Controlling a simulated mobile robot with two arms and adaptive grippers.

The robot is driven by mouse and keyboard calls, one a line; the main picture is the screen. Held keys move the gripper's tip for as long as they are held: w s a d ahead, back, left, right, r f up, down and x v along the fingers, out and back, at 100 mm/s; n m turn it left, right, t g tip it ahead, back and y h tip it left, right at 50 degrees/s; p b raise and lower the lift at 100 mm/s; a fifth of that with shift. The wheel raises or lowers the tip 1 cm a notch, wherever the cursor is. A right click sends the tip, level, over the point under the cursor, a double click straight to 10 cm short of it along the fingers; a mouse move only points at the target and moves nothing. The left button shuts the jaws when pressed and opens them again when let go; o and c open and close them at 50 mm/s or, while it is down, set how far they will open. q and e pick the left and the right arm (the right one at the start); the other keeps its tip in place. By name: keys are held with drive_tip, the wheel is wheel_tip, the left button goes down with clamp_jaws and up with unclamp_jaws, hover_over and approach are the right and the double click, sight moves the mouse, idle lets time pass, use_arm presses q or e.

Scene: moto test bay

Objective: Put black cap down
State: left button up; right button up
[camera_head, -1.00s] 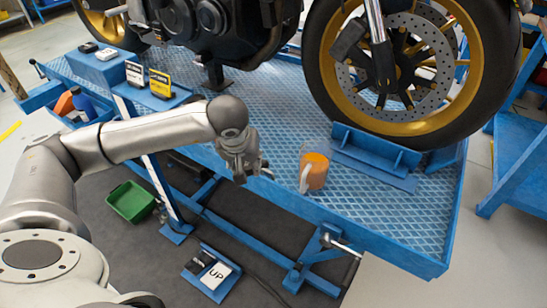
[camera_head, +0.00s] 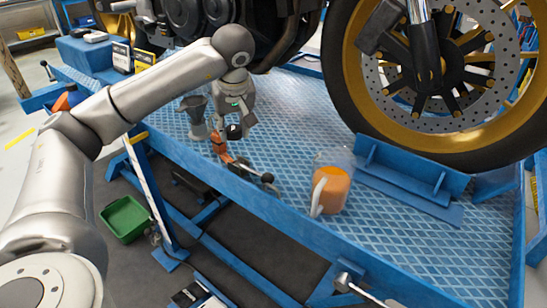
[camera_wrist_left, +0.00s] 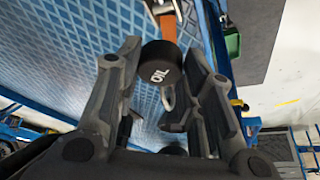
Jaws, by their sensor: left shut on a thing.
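The black cap (camera_wrist_left: 158,62), lettered OIL, sits between the fingertips of my left gripper (camera_wrist_left: 160,75) in the left wrist view. In the head view the left gripper (camera_head: 238,122) is shut on the cap (camera_head: 233,132), low over the blue lift platform (camera_head: 290,130). Whether the cap touches anything below it cannot be told. My right gripper is not in view.
An orange-handled tool (camera_head: 219,145) lies close to the cap. A grey funnel (camera_head: 195,112) stands to its left. A clear jug of orange liquid (camera_head: 330,190) stands to the right, before the motorcycle wheel (camera_head: 355,90).

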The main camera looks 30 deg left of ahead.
use_arm(q)
drive_tip(key=w+d+f, duration=0.2)
drive_tip(key=w+d, duration=0.1)
drive_tip(key=w, duration=0.1)
drive_tip(key=b, duration=0.1)
hover_over(271, 160)
drive_tip(key=s+d, duration=0.1)
wheel_tip(271, 160, down, 6)
drive_tip(key=shift+f, duration=0.1)
wheel_tip(271, 160, down, 2)
drive_tip(key=shift+w+d+f+b, duration=0.1)
drive_tip(key=shift+f+b, duration=0.15)
drive_tip(key=shift+b, duration=0.2)
drive_tip(key=shift+f, duration=0.35)
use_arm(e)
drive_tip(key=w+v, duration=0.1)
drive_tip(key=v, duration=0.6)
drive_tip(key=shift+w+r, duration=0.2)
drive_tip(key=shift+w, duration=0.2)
use_arm(q)
drive_tip(key=shift+f, duration=0.2)
drive_tip(key=o, duration=0.8)
drive_tip(key=shift+o, duration=0.2)
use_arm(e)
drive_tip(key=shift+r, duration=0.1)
